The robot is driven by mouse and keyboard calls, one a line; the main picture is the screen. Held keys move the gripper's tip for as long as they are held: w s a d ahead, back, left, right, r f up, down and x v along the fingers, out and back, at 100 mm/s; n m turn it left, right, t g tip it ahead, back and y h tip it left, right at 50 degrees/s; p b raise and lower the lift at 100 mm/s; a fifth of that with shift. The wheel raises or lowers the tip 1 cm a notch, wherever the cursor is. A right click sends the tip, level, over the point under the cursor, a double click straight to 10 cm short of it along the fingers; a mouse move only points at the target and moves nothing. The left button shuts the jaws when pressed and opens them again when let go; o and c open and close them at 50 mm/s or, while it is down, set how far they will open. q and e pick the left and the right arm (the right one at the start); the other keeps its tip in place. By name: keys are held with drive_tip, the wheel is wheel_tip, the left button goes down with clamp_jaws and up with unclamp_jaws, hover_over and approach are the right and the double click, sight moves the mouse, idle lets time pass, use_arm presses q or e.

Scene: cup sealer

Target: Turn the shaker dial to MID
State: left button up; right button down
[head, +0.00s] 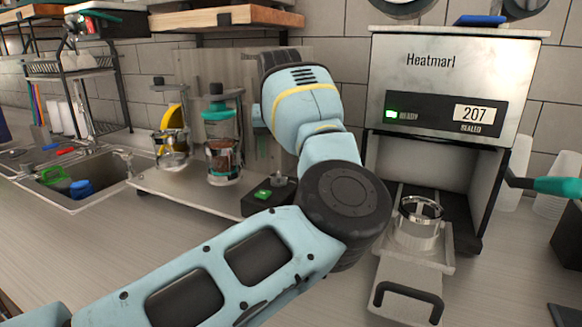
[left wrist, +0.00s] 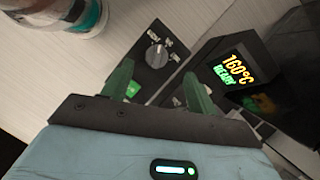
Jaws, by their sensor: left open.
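The shaker dial (left wrist: 157,55) is a round grey knob on a black control box (left wrist: 150,80) in the left wrist view. Small white labels ring it, too blurred to read, and I cannot tell which one it points to. In the head view the dial (head: 279,181) stands at the back of the black box, beside a lit green button (head: 262,194). My left gripper (left wrist: 158,72) is open, its two green fingers on either side of the dial's position in the picture; contact is not visible. In the head view my left arm largely hides that gripper. My right gripper is not in view.
A display reading 160°C (left wrist: 235,68) sits right of the box. The sealer (head: 445,85) shows 207, with a metal cup ring (head: 418,222) on its tray. Shaker cups (head: 221,150) stand left of the box. A sink (head: 75,185) lies farther left.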

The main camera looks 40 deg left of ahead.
sight(279, 173)
use_arm(q)
drive_tip(key=x, duration=0.7)
drive_tip(key=shift+a+f, duration=0.2)
drive_tip(key=shift+f, duration=0.15)
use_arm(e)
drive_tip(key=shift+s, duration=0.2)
